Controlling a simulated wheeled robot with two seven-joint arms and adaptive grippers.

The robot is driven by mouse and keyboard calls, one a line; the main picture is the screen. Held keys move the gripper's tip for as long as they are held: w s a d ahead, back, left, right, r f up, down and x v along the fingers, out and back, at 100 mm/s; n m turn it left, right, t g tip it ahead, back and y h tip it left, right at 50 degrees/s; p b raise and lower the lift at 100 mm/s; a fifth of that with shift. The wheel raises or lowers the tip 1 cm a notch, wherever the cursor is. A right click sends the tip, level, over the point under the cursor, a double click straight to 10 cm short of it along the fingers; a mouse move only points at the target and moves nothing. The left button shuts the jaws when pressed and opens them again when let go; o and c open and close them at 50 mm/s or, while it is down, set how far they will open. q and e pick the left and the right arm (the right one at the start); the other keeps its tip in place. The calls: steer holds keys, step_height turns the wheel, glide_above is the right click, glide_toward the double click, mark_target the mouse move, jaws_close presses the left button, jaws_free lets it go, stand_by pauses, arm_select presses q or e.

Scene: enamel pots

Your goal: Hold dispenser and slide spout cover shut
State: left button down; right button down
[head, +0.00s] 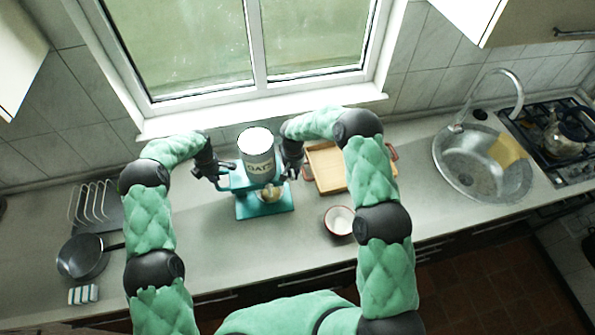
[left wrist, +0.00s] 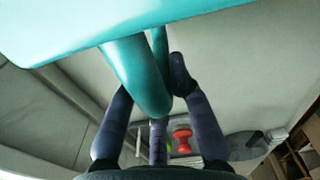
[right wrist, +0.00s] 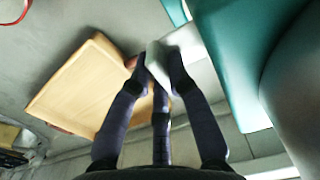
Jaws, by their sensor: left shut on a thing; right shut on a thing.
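The dispenser is a white canister (head: 257,153) lettered OATS on a teal stand (head: 250,212), upright on the counter. My left gripper (head: 222,174) is at its left side, shut on the teal handle (left wrist: 145,80), which runs between the fingers in the left wrist view. My right gripper (head: 297,171) is at the canister's right side. In the right wrist view its fingertips are shut on a pale grey-white piece (right wrist: 158,66), seemingly the spout cover, beside the teal body (right wrist: 228,60). The spout opening is hidden, so I cannot tell how far the cover is across. A beige, rounded thing (head: 270,194) shows below the canister.
A wooden tray (head: 327,178) with red handles lies close to the right gripper. A white bowl with a red rim (head: 340,219) stands in front of it. A pan (head: 83,258), wire rack (head: 95,204) and sponge (head: 83,294) are left; the sink (head: 470,175) is right.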

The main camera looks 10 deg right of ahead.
steer(key=c, duration=1.1)
jaws_free()
steer(key=shift+a, duration=0.1)
steer(key=shift+c, duration=0.2)
steer(key=d, duration=0.5)
step_height(320, 180, up, 12)
steer(key=s+a+f+y, duration=0.2)
steer(key=s+a+f, duration=0.2)
steer(key=s+f, duration=0.25)
steer(key=s+a+f+y, duration=0.1)
steer(key=s+a+f, duration=0.2)
steer(key=s+f, duration=0.4)
steer(key=s+a+f+m+y, duration=0.1)
steer(key=s+a+f, duration=0.1)
steer(key=s, duration=1.6)
steer(key=shift+s+f+m, duration=0.15)
steer(key=shift+s+m, duration=0.1)
steer(key=shift+m, duration=0.15)
